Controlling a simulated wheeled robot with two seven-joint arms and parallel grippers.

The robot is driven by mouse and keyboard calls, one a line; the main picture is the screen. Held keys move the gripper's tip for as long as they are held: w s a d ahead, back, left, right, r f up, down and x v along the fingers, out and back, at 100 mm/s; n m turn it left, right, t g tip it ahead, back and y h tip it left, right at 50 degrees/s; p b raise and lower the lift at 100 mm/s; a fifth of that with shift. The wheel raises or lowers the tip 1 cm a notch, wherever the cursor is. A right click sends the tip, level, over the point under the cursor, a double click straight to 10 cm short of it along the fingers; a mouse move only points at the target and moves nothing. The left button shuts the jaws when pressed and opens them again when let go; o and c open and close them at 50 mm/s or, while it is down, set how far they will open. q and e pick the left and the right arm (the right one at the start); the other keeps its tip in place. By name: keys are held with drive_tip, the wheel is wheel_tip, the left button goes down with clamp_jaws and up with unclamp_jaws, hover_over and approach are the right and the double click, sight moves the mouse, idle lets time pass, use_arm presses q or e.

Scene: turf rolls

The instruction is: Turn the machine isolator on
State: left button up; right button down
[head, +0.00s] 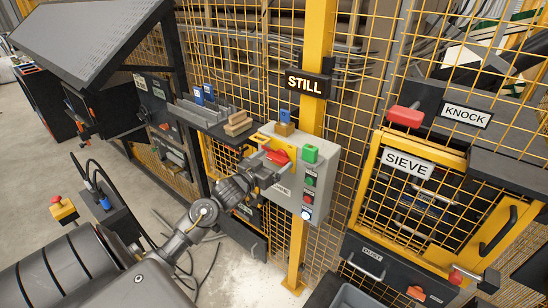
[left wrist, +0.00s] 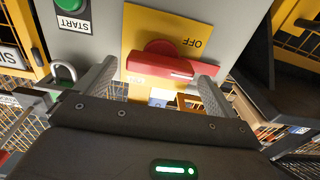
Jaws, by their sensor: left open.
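The machine isolator is a red rotary handle (head: 277,156) on a yellow plate (head: 266,142) on the grey control box (head: 318,178). In the left wrist view the red handle (left wrist: 160,65) lies crosswise, with the word OFF, upside down, on the yellow plate (left wrist: 150,25) beside it. My left gripper (head: 268,167) is at the box front. In the left wrist view its open fingers (left wrist: 158,74) stand on either side of the red handle, apart from its ends as far as I can tell. My right gripper is not in view.
A sign reading STILL (head: 307,84) hangs on the yellow post. A shelf (head: 220,122) with wooden blocks is left of the box. In the left wrist view a metal shackle (left wrist: 64,73) is near one finger.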

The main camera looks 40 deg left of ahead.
use_arm(q)
drive_tip(key=shift+w, duration=0.5)
drive_tip(key=c, duration=1)
